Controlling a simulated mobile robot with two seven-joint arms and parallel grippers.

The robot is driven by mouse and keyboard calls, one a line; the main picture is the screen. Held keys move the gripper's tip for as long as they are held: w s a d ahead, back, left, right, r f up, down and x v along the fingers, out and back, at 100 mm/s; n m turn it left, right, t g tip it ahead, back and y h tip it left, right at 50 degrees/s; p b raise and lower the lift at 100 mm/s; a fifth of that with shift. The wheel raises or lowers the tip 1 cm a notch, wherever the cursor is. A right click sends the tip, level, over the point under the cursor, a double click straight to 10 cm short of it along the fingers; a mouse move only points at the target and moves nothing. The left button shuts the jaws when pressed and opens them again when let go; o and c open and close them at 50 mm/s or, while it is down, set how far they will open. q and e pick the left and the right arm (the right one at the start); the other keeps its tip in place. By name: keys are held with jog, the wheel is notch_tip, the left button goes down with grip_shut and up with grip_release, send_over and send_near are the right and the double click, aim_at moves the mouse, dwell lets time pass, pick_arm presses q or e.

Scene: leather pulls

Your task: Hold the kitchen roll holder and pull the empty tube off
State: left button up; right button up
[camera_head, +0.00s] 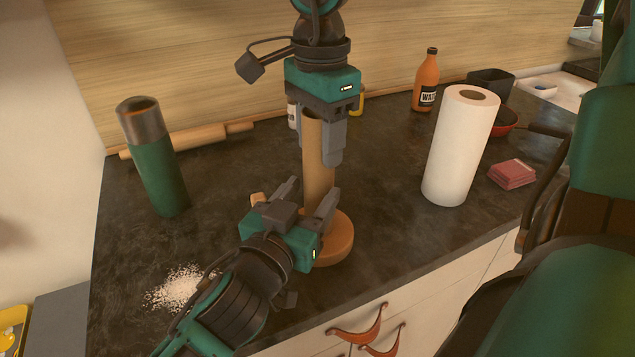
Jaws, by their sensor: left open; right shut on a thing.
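The kitchen roll holder shows its round wooden base (338,246) on the dark counter near the front edge. The brown empty tube (317,178) stands upright over the base; any post inside it is hidden. My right gripper (325,155) comes down from above and is shut on the upper part of the tube. My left gripper (307,189) is open low beside the tube, just above the base. Its right finger overlaps the tube's lower end in the picture, so I cannot tell whether it touches. Part of the base is hidden behind my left gripper.
A full paper roll (459,148) stands to the right, with pink sponges (512,174) beside it. An orange bottle (427,80) is behind. A green flask (154,160) and rolling pin (193,138) are at left. White grains (178,287) lie at front left.

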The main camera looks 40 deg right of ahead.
pick_arm(q)
jog(key=shift+x, duration=1.9)
jog(key=c, duration=0.9)
jog(key=o, duration=0.9)
